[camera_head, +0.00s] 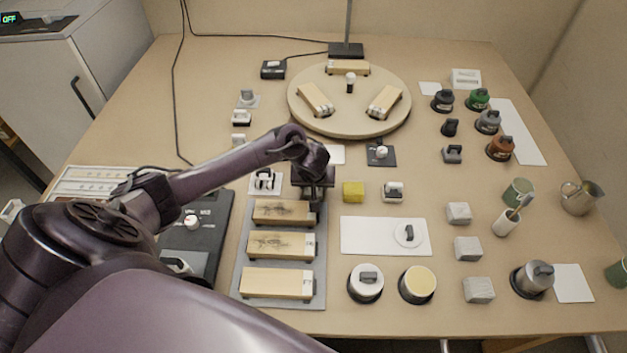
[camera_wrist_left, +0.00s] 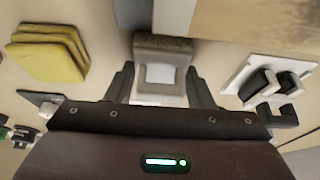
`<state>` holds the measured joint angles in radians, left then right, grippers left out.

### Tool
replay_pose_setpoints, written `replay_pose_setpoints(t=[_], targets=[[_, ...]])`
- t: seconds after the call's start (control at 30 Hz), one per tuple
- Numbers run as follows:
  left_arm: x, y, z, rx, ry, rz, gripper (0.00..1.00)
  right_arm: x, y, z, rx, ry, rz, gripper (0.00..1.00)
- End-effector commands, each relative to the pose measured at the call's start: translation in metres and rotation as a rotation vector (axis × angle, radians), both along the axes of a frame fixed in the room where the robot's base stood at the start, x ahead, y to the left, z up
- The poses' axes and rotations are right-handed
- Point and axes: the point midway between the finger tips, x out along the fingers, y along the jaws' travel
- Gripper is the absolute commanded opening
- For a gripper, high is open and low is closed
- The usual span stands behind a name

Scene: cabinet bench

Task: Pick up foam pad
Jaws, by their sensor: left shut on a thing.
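In the head view the gripper hides the pad. I cannot tell whether the pad touches the bench. My right gripper is not in view.
A yellow sponge-like block (camera_head: 353,192) lies close to the right of the gripper. A white-based holder (camera_head: 263,181) stands to its left. The grey tray (camera_head: 318,288) with wooden blocks is in front. A round board (camera_head: 301,118) lies behind.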

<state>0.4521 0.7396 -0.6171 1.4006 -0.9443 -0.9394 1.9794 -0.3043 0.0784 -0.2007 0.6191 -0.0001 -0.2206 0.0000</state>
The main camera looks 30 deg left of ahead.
Motion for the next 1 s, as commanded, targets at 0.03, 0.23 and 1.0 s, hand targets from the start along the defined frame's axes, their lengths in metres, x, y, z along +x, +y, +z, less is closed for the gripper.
replay_pose_setpoints(t=[0.03,0.23,1.0], targets=[[0.0,0.0,0.0,0.0,0.0,0.0,0.26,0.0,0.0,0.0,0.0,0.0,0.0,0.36],[0.0,0.0,0.003,-0.001,-0.001,0.001,0.26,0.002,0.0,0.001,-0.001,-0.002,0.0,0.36],[0.0,0.0,0.178,0.001,-0.001,0.0,0.26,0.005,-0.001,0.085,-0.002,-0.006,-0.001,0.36]])
